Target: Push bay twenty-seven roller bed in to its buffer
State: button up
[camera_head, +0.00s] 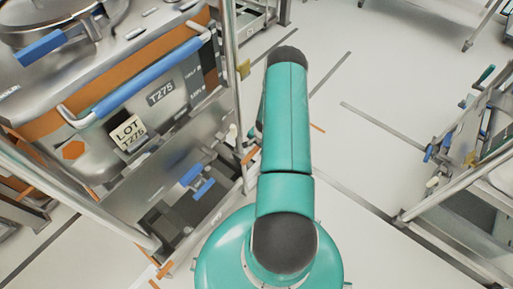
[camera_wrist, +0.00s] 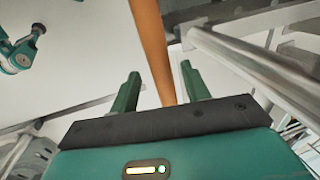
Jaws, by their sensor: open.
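My gripper (camera_wrist: 161,70) shows in the wrist view as two dark green fingers, spread apart with a gap between them. An orange bar (camera_wrist: 152,50) runs down the picture and ends from view between the fingers; I cannot tell whether it lies in the gap or beyond it. In the head view my gripper is hidden. A steel bin (camera_head: 175,103) marked T275 stands at the left inside a metal frame, with a blue handle bar (camera_head: 150,78) across its front. Blue levers (camera_head: 197,183) sit low below it. I cannot make out a bay twenty-seven label or the roller bed.
A frame post (camera_head: 236,80) stands between the bin and my arm. Another metal frame (camera_head: 450,200) with levers stands at the right. Pale floor (camera_head: 345,140) with dark lines lies open between them. In the wrist view, a round metal rail (camera_wrist: 250,70) runs close on the right.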

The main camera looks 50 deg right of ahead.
jog(key=shift+w+f, duration=0.15)
jog(key=shift+f, duration=0.5)
grip_shut()
jog(key=shift+w, duration=0.1)
